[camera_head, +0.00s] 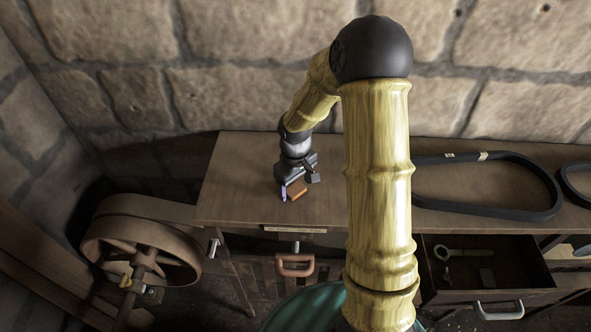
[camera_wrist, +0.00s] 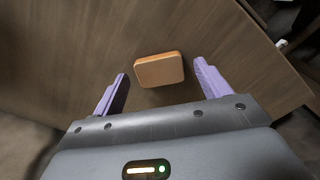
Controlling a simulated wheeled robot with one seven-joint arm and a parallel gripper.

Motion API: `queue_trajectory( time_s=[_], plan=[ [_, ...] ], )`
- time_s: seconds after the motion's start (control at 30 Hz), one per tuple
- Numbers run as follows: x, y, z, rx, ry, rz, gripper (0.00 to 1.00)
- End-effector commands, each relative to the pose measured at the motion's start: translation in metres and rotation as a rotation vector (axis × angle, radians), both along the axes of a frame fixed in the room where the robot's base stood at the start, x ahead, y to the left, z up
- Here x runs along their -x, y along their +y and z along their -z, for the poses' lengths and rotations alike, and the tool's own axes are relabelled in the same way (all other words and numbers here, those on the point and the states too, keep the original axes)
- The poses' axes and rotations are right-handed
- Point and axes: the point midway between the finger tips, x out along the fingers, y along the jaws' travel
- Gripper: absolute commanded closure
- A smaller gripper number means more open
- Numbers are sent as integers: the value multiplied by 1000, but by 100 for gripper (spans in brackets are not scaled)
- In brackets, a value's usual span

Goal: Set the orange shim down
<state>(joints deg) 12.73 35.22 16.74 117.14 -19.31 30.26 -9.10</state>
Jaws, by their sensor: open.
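The orange shim (camera_wrist: 160,70) is a small rounded block lying on the wooden bench top, between and slightly beyond my open fingers in the wrist view. It also shows in the head view (camera_head: 298,189), near the left front of the bench beside my gripper. My gripper (camera_wrist: 156,84) has its two purple fingers spread, with a gap on each side of the shim. In the head view my gripper (camera_head: 289,193) is low over the bench top (camera_head: 237,185), pointing down.
A black belt (camera_head: 487,213) lies on the bench to the right, with another belt (camera_head: 572,184) at the right edge. An open drawer (camera_head: 510,268) holds a wrench (camera_head: 462,254). A large pulley wheel (camera_head: 140,250) stands left of the bench. The bench's front edge is close to the shim.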

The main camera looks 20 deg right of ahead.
Motion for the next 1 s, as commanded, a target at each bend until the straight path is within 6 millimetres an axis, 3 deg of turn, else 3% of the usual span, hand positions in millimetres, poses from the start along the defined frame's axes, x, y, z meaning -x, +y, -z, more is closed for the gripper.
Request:
queue_trajectory(
  time_s=[0.6,0.77,1.0],
  plan=[
    [-1,0,-105,0,-4,0,24],
    [0,0,-116,-2,-1,0,24],
    [0,0,-117,-1,0,0,24]
  ],
)
